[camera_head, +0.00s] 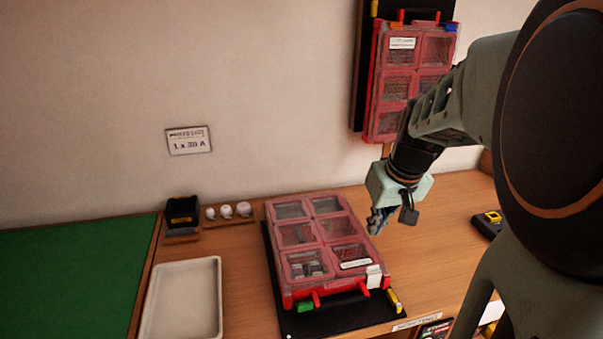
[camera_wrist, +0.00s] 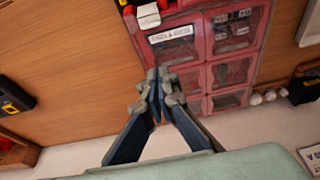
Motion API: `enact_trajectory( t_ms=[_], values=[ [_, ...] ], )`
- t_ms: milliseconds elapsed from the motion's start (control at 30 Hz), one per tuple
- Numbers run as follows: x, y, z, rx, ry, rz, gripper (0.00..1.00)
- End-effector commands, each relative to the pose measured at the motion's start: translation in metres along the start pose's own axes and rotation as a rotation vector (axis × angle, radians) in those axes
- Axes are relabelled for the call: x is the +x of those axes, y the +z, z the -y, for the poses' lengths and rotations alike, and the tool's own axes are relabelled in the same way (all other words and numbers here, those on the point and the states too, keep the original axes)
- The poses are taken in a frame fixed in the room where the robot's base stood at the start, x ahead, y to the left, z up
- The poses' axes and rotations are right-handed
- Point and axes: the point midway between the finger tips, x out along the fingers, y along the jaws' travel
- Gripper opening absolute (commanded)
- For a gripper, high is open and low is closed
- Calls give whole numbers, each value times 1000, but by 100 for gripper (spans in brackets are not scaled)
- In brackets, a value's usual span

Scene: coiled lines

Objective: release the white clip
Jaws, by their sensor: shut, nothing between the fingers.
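The white clip (camera_head: 374,276) sits at the front right corner of a red case (camera_head: 316,246) with clear compartment lids, lying on a black mat on the bench. The clip also shows near the top of the wrist view (camera_wrist: 148,14), beside the case's white label. Whether it is latched I cannot tell. My gripper (camera_head: 377,226) is shut and empty, above the bench by the right side of the case, apart from the clip. In the wrist view my fingertips (camera_wrist: 158,80) meet in front of the case's edge.
A green tab (camera_head: 304,307) and a yellow tab (camera_head: 394,298) are at the case's front. A white tray (camera_head: 184,300) and a black bin (camera_head: 182,212) are to the left. A second red case (camera_head: 400,85) hangs on the wall. Bench to the right is mostly clear.

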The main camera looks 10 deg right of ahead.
Motion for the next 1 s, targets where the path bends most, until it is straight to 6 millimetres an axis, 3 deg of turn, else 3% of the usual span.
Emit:
enact_trajectory(
  t_ms=[433,700,1000],
  values=[
    [90,2,1,1,-3,5,0],
    [77,32,0,2,0,0,0],
    [76,38,0,0,0,0,0]
  ],
)
